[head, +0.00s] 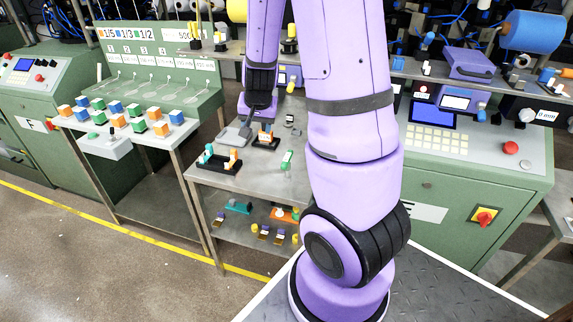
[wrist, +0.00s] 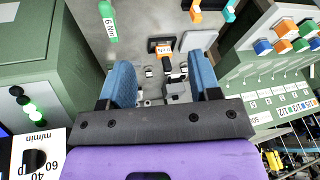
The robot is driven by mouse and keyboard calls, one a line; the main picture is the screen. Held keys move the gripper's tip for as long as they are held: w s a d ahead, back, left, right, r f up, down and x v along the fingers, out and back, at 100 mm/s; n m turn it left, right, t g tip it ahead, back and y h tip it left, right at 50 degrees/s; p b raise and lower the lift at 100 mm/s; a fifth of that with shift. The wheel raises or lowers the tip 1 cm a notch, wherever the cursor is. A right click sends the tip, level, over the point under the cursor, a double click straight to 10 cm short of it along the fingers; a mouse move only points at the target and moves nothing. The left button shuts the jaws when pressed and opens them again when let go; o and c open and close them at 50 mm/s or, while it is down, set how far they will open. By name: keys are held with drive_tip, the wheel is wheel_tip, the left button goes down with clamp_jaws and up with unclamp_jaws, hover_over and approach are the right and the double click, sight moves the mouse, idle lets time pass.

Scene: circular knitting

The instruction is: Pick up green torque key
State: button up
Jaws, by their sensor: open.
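The green torque key (head: 286,160) lies on the metal workbench top, right of the black holder and partly beside my arm in the head view. In the wrist view the green key (wrist: 109,22) is at the upper left, with a white label reading 6 Nm. My gripper (wrist: 163,75) is open, with its two blue fingers apart. The key is outside the fingers, beyond the left one, and not touched. Small grey metal parts (wrist: 176,92) show between and below the fingers. In the head view my arm hides part of the bench.
A black holder (head: 220,161) with teal and orange handles stands on the bench (head: 205,180). An orange-labelled black item (head: 265,137) and a grey plate (head: 235,133) lie behind it. Green machine cabinets stand on both sides. A lower shelf holds several small parts.

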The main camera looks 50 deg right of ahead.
sight(287, 157)
drive_tip(key=s+d+f+m, duration=0.1)
drive_tip(key=d+f, duration=0.2)
drive_tip(key=s+d+f+m+g+h, duration=0.1)
drive_tip(key=d+f, duration=0.2)
drive_tip(key=f, duration=0.1)
drive_tip(key=d+f+h, duration=0.1)
drive_tip(key=d+f, duration=0.2)
drive_tip(key=f, duration=0.1)
drive_tip(key=shift+s+d+m+g, duration=0.15)
drive_tip(key=shift+s+m+g, duration=0.25)
drive_tip(key=shift+w+x, duration=0.2)
drive_tip(key=shift+x, duration=4.9)
drive_tip(key=shift+r, duration=0.1)
clamp_jaws()
